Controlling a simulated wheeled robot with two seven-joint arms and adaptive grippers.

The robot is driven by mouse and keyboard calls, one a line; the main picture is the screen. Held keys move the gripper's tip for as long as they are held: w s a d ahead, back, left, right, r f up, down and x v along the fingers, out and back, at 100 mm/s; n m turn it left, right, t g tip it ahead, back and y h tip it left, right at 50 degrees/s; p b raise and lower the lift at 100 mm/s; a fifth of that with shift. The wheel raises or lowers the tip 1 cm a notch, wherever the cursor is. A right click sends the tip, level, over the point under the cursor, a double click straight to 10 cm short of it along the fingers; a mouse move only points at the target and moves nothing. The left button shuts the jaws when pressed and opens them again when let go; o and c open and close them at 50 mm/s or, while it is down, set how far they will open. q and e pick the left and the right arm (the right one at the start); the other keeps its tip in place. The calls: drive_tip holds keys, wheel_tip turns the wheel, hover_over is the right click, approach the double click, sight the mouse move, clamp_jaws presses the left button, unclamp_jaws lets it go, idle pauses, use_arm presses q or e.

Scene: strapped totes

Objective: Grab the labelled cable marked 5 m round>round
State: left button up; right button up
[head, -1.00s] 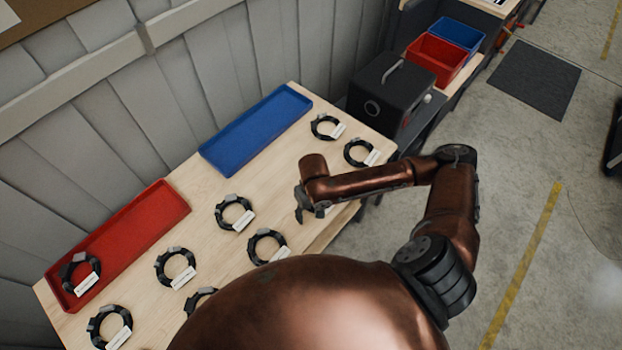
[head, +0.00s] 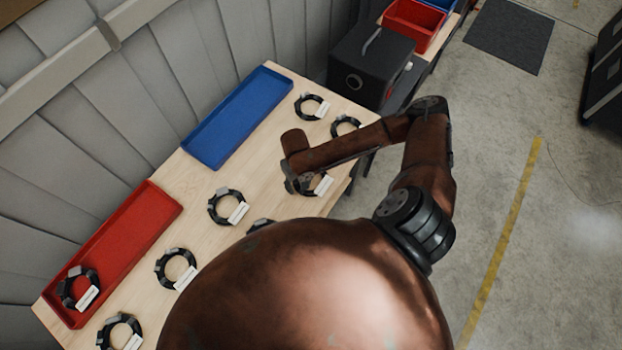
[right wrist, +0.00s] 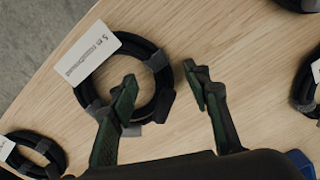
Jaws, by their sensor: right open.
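A black coiled cable (right wrist: 165,82) with a white label (right wrist: 88,56) lies on the wooden table in the right wrist view. The label reads "5 m"; the rest is too small to read. My right gripper (right wrist: 160,86) is open above it. In the head view my right gripper (head: 291,184) is beside a partly hidden coil (head: 327,181). My left gripper is not in view.
Several similar labelled coils lie around, one near the middle (head: 213,212). A red tray (head: 150,210) holds one coil (head: 67,290); a blue tray (head: 225,125) is empty. A black box (head: 372,75) stands beyond the table's far end. My own body hides the near side.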

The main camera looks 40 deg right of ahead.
drive_tip(key=shift+f, duration=0.35)
drive_tip(key=shift+c, duration=0.7)
clamp_jaws()
